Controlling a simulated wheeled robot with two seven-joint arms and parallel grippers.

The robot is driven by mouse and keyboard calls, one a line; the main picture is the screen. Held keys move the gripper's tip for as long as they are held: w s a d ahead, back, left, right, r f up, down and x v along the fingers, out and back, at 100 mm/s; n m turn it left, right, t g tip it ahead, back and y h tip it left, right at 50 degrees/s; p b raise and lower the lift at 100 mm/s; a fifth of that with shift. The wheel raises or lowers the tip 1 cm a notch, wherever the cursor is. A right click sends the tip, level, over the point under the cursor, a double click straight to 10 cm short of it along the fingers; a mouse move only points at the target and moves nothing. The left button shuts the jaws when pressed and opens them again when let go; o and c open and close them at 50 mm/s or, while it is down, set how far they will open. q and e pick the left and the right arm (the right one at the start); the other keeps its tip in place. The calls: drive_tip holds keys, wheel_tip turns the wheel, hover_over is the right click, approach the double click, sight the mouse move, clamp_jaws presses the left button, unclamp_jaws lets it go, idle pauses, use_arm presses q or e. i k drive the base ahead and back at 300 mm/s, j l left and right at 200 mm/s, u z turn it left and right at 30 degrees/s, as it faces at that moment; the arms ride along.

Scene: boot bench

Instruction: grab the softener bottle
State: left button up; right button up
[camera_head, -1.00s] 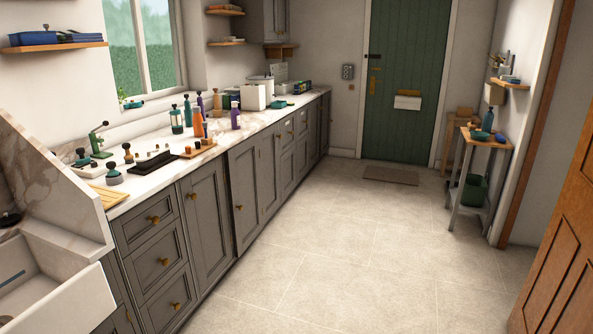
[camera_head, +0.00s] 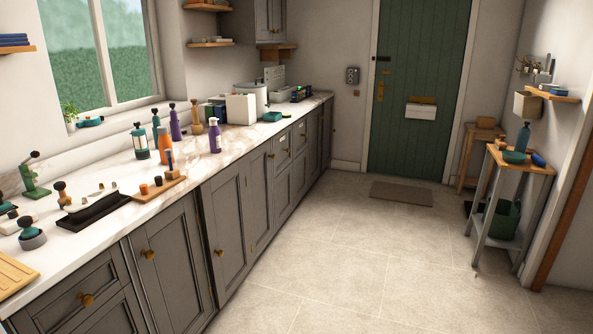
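Several bottles stand upright on the marble worktop (camera_head: 100,222) along the left wall; no label is readable, so I cannot tell which one is the softener bottle. A purple bottle with a pale cap (camera_head: 215,136) stands near the front edge. A slimmer purple bottle with a dark top (camera_head: 175,124) stands further back. An orange bottle (camera_head: 164,145) and a dark teal bottle (camera_head: 155,127) are to its left. Another teal bottle (camera_head: 524,138) stands on the small side table at the right. Neither of my grippers is in view.
Grey cabinets (camera_head: 235,210) run below. The side table (camera_head: 492,205) stands right. The tiled floor (camera_head: 350,255) between is clear up to the doormat (camera_head: 401,194).

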sight(214, 132)
drive_tip(key=i, duration=1.5)
drive_tip(key=i+l+u, duration=0.15)
drive_tip(key=i, duration=0.6)
drive_tip(key=i+l+u, duration=0.15)
drive_tip(key=i, duration=0.6)
drive_tip(key=i+l+u, duration=0.25)
drive_tip(key=i, duration=0.15)
drive_tip(key=i+l+u, duration=0.1)
drive_tip(key=i+u, duration=0.15)
drive_tip(key=i, duration=0.2)
